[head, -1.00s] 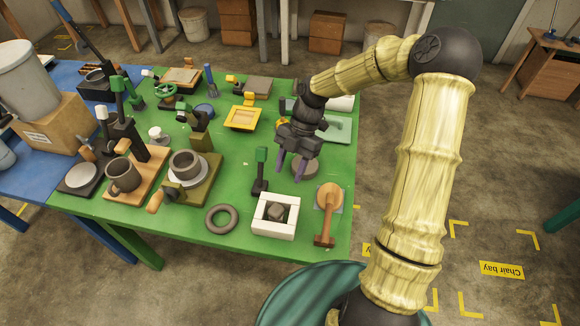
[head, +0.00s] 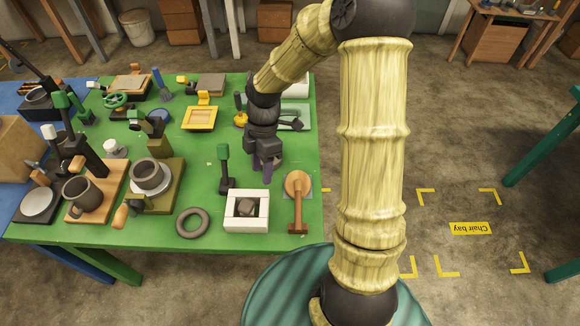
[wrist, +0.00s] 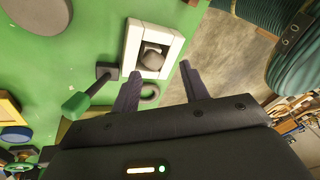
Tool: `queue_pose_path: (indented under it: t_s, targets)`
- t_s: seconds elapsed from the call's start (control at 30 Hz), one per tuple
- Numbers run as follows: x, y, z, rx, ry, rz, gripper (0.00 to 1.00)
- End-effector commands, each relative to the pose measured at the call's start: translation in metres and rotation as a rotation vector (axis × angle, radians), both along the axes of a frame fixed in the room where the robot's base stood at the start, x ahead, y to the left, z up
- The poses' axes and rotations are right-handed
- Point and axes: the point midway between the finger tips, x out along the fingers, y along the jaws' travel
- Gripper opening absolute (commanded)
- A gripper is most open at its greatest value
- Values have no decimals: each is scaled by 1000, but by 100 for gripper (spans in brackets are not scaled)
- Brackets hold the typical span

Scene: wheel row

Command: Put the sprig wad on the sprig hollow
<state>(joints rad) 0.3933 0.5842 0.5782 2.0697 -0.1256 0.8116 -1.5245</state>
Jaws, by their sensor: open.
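A dark grey faceted lump (head: 246,206), which looks like the sprig wad, sits inside a white square frame (head: 246,225) near the green table's front edge. The lump (wrist: 152,57) and the frame (wrist: 134,42) also show in the wrist view, just beyond my fingertips. My gripper (head: 266,178) points down above the table, behind and slightly right of the frame. Its purple-grey fingers (wrist: 160,76) stand apart with nothing between them. I cannot tell which thing is the sprig hollow; a yellow square tray (head: 199,118) with a recess lies farther back.
A green-headed upright tool (head: 225,170) stands left of the frame. A wooden-handled tool (head: 298,200) lies to its right and a dark ring (head: 192,222) to its left. A cup on a stand (head: 148,176) and mug (head: 82,195) crowd the left.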

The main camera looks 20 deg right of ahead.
Motion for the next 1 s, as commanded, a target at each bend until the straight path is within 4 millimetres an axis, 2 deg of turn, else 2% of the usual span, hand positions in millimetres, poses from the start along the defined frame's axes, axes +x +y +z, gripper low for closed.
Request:
queue_pose_path:
  t_s: [0.13,0.33,0.6,0.7,0.8,1.0]
  targets:
    - [-17,-12,12,-145,-37,-326,45]
    - [-37,-29,31,-254,-113,-807,45]
    - [-67,-49,59,-228,-198,-1480,45]
    - [-76,-54,66,-189,-204,-1665,45]
    - [-80,-57,68,-163,-200,-1764,45]
    - [-80,-57,69,-159,-197,-1787,45]
